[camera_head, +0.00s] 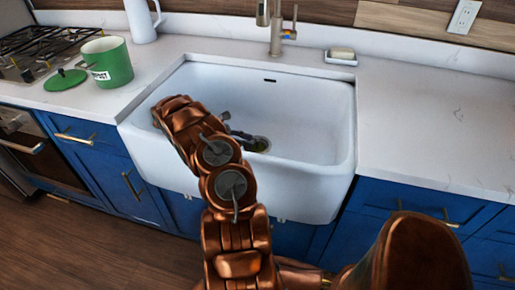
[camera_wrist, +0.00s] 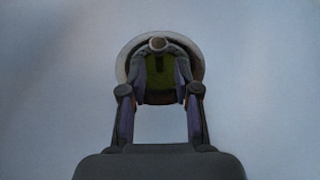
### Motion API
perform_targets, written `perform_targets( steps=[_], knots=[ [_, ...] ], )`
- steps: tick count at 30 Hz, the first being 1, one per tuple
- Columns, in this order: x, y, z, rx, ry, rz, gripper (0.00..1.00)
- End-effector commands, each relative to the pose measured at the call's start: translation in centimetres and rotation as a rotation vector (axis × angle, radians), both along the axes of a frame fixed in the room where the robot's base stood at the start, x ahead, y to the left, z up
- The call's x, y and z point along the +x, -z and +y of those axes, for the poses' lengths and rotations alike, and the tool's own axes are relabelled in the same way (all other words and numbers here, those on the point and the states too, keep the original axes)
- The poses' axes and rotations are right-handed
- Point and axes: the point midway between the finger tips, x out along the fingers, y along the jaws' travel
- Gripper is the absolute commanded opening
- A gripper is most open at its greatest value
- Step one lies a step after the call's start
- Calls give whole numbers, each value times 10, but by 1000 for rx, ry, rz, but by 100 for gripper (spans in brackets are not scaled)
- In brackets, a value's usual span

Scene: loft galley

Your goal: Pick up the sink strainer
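The sink strainer (camera_wrist: 196,54) lies at the bottom of the white sink, round with a pale rim, an olive-green inside and a small brownish knob. In the head view the strainer (camera_head: 262,145) is partly hidden by my gripper (camera_head: 240,133). In the wrist view my gripper (camera_wrist: 160,66) is open, with its two fingers apart over the strainer and a gap between them. The fingertips are close to either side of the knob. I cannot tell whether they touch it.
The white sink (camera_head: 310,110) has high walls around my arm. A faucet (camera_head: 276,30) stands behind it, with a soap dish (camera_head: 341,60) to the right. A green pot (camera_head: 110,65), its lid (camera_head: 65,80) and a white pitcher (camera_head: 141,20) stand left. The right counter (camera_head: 430,130) is clear.

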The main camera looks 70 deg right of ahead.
Motion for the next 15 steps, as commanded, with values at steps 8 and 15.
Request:
perform_targets(
  steps=[8, 15],
  knots=[
    [-22, 12, -11, -1, 0, 0, 31],
    [-24, 13, -11, 0, -1, 0, 31]
  ],
)
